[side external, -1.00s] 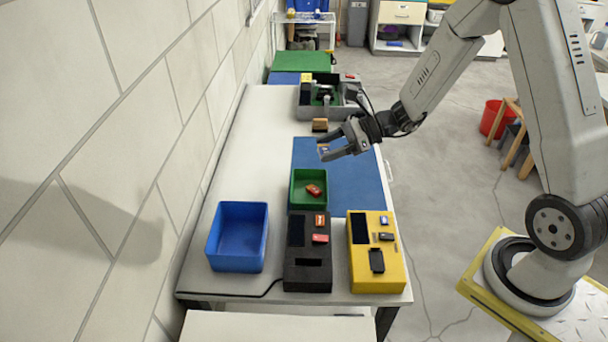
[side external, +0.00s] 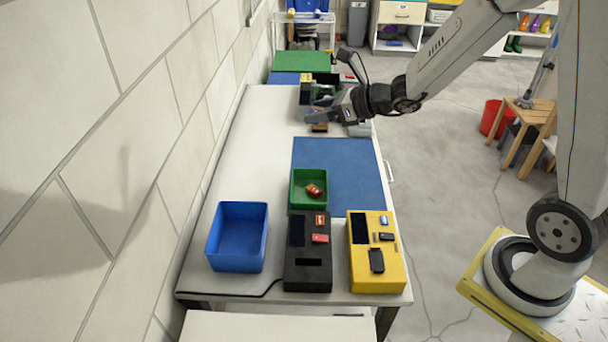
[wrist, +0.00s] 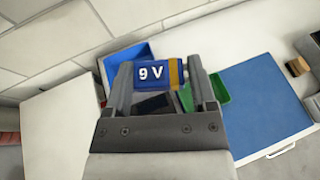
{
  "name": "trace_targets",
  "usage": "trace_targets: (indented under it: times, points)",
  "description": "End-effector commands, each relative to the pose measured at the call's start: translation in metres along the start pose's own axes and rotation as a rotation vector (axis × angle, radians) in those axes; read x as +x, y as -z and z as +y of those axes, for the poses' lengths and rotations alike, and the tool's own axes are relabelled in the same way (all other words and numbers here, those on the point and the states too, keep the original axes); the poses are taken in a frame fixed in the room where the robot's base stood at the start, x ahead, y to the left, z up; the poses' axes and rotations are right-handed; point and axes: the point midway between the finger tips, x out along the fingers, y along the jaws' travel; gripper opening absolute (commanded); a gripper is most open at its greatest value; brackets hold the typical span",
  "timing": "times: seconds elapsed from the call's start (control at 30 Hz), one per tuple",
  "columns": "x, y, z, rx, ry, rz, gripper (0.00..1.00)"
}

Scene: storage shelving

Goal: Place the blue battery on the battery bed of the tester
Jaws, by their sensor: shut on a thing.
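My gripper (side external: 312,117) is shut on the blue battery (wrist: 160,73), which shows "9 V" and a gold band in the wrist view. The battery lies crosswise between the two fingers. In the side view it is mostly hidden by the gripper, above the far part of the table. A black tester (side external: 295,268) and a yellow tester (side external: 360,280) stand side by side at the near end, far from my gripper. Each has a dark screen and a dark recess; I cannot tell which one is meant. The black tester is partly hidden behind the battery in the wrist view.
A blue bin (side external: 212,250) stands left of the black tester. A green bin (side external: 294,198) with a red item stands behind it. A blue mat (side external: 340,170) lies mid-table. A grey toolbox (side external: 358,129) and small wooden block are close to my gripper. The wall borders the table's left.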

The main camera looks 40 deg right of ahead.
Motion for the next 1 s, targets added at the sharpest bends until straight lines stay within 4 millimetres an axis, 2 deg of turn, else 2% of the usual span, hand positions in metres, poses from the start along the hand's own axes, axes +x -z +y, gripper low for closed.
trace_targets:
  times: [0.2,0.57,0.83,1.0]
  points:
    - [-0.011,-0.016,0.002,0.045,0.113,-0.003,0.15]
    - [-0.017,-0.021,0.002,0.068,0.165,0.000,0.15]
    - [-0.016,-0.013,-0.004,0.064,0.155,0.001,0.15]
    - [-0.016,0.004,-0.017,0.057,0.132,0.003,0.15]
